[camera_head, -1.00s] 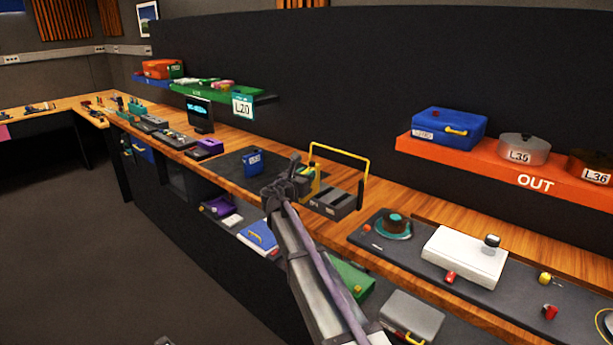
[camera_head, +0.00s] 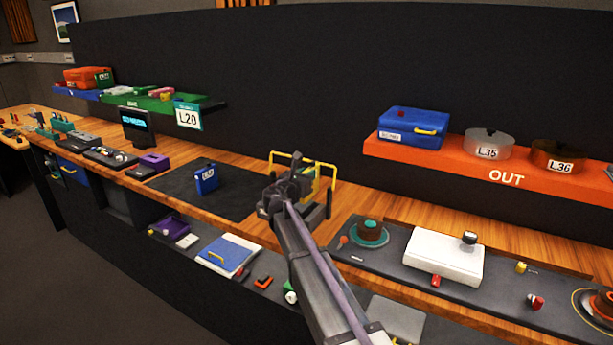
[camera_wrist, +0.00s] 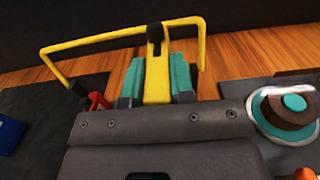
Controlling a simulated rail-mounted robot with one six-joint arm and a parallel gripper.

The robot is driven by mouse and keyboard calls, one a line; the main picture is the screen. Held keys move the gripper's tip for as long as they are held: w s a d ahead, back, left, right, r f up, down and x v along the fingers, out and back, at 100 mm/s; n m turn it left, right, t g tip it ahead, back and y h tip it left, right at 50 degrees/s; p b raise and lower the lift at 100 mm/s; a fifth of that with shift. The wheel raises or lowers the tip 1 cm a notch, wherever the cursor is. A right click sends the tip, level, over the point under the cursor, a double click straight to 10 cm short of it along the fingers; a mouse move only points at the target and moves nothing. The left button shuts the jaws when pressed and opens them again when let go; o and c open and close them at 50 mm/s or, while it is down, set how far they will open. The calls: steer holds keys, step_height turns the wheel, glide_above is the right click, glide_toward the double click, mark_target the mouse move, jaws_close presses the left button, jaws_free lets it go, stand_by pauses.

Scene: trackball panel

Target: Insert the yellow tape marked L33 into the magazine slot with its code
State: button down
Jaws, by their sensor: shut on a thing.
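My gripper (camera_wrist: 157,88) shows from behind in the wrist view, its two teal fingers shut on a yellow piece with a black top, which I take to be the yellow tape (camera_wrist: 157,70). No code on it can be read. In the head view my gripper (camera_head: 290,190) is over the bench, in front of the dark grey magazine (camera_head: 317,214) with its yellow bail (camera_head: 303,160). The bail (camera_wrist: 120,36) also arches behind the tape in the wrist view. My arm and gripper hide much of the magazine, its slots and their codes. I cannot tell whether the tape touches it.
A blue labelled tape box (camera_head: 206,178) stands on the dark mat (camera_head: 240,195) to the left. On the right are a teal reel holder (camera_head: 370,233) and a white box (camera_head: 444,255). The orange OUT shelf (camera_head: 430,160) is above. A dark wall stands behind the bench.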

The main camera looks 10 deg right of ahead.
mark_target(306, 202)
steer(key=shift+f+b, duration=1.7)
steer(key=shift+f, duration=0.45)
steer(key=shift+f, duration=0.1)
steer(key=shift+f+b, duration=0.35)
steer(key=shift+b, duration=0.1)
steer(key=shift+f+b, duration=2.6)
steer(key=c, duration=0.9)
jaws_free()
steer(key=v, duration=1.1)
steer(key=shift+r, duration=0.1)
steer(key=shift+w, duration=0.1)
